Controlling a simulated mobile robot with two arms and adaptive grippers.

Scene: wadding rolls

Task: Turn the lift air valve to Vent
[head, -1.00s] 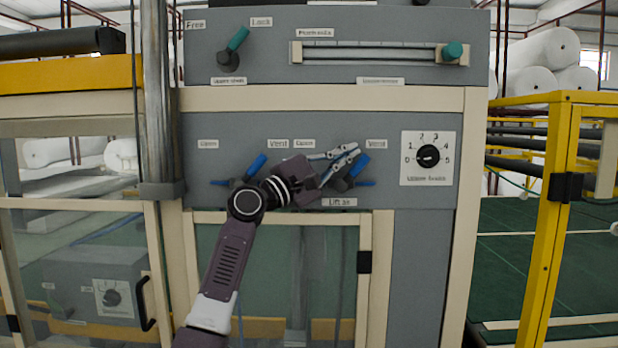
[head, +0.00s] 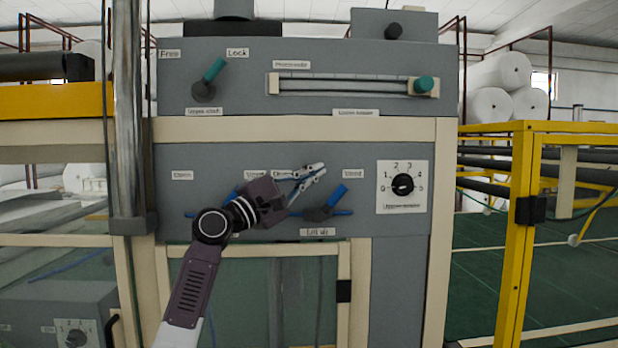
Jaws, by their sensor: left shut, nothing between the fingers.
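The lift air valve (head: 339,194) has a blue handle on the grey panel, above the label reading "Lift air" (head: 318,232). Its handle slants up to the right, toward the right "Vent" label (head: 353,174). My left gripper (head: 318,169) is shut and empty, its fingertips up and to the left of the handle, with a gap showing between them in the picture. The gripper partly hides the "Open" label left of this valve. A second blue-handled valve (head: 190,214) lies to the left, mostly behind my left gripper. My right gripper is not in view.
A rotary dial (head: 403,184) sits right of the valve. Above are a green-handled Free/Lock lever (head: 212,72) and a slider with a green knob (head: 424,84). A vertical metal post (head: 128,110) stands left, and a yellow frame (head: 520,200) right.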

